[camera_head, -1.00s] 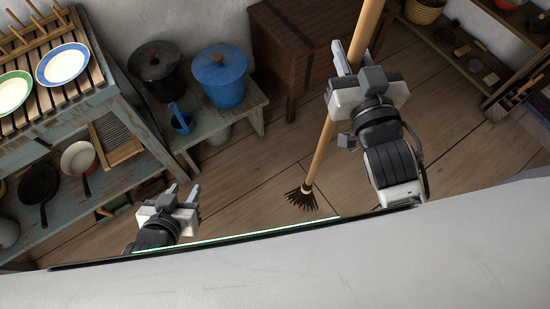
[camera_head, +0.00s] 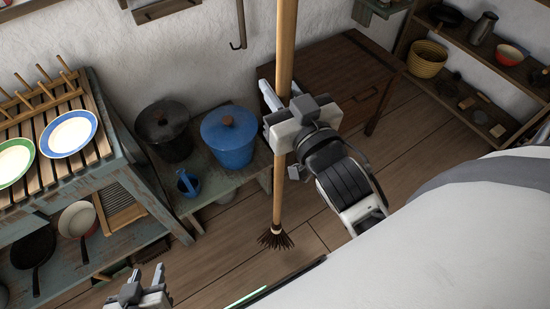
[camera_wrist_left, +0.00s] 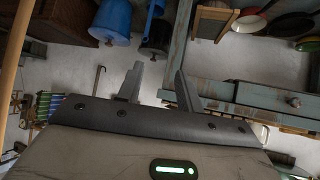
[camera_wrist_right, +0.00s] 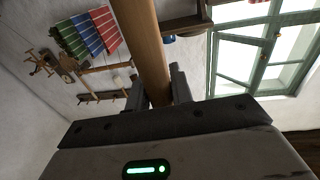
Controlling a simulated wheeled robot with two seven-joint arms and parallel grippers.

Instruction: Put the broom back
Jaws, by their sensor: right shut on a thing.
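The broom (camera_head: 286,45) stands nearly upright, with a long wooden handle and a dark bristle head (camera_head: 275,238) low over the plank floor; I cannot tell if the bristles touch it. My right gripper (camera_head: 277,98) is shut around the handle at about mid-height. In the right wrist view the handle (camera_wrist_right: 143,45) runs between the fingers (camera_wrist_right: 158,88). My left gripper (camera_head: 147,278) is low at the bottom left, open and empty. Its fingers (camera_wrist_left: 158,82) stand apart in the left wrist view. A dark hook (camera_head: 238,28) hangs on the white wall, left of the handle.
A low bench (camera_head: 213,188) with a black pot (camera_head: 162,130) and a blue pot (camera_head: 228,137) stands left of the broom. A wooden chest (camera_head: 345,72) is behind it. A dish rack with plates (camera_head: 70,131) is at left; shelves (camera_head: 455,92) are at right. Floor between is clear.

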